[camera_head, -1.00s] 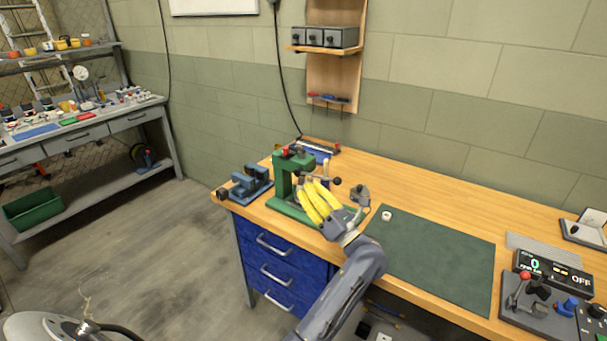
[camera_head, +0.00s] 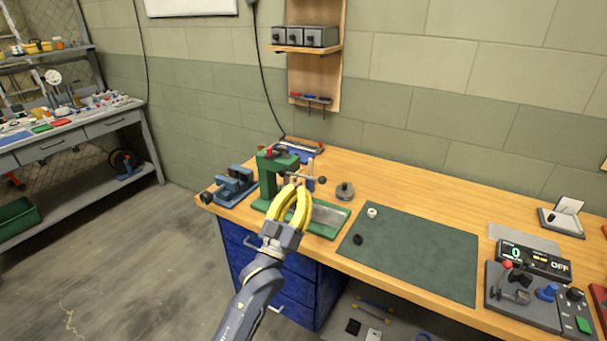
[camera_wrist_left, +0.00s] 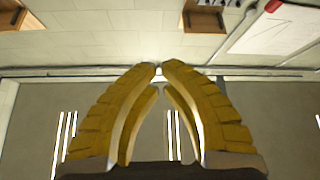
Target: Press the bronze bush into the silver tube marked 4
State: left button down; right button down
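A small pale ring (camera_head: 372,213) lies on the green mat in the head view; I see no number on it. A small dark round piece (camera_head: 358,239) lies nearer on the same mat; I cannot tell if it is bronze. The green press (camera_head: 268,178) stands left of the mat. My left gripper (camera_head: 298,187) has its yellow fingertips in front of the press, near its lever. In the left wrist view the fingertips (camera_wrist_left: 160,70) nearly meet. A tiny pale patch shows between them; I cannot tell whether it is a held piece. My right gripper is not in view.
A blue vise (camera_head: 235,184) stands left of the press, and a small grey piece (camera_head: 345,191) stands right of it. A display box (camera_head: 535,260) and a control panel (camera_head: 525,297) stand at the bench's right. Most of the green mat (camera_head: 425,255) is clear.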

aim_at(302, 176)
pick_arm(q)
jog(key=w+d+f+x, duration=0.1)
jog(key=x, duration=0.9)
jog(key=shift+m+g, duration=0.3)
jog(key=shift+m, duration=0.1)
jog(key=shift+w+d+f, duration=0.1)
jog(key=shift+f, duration=1)
jog(key=shift+w+d+f, duration=0.1)
jog(key=shift+f, duration=1)
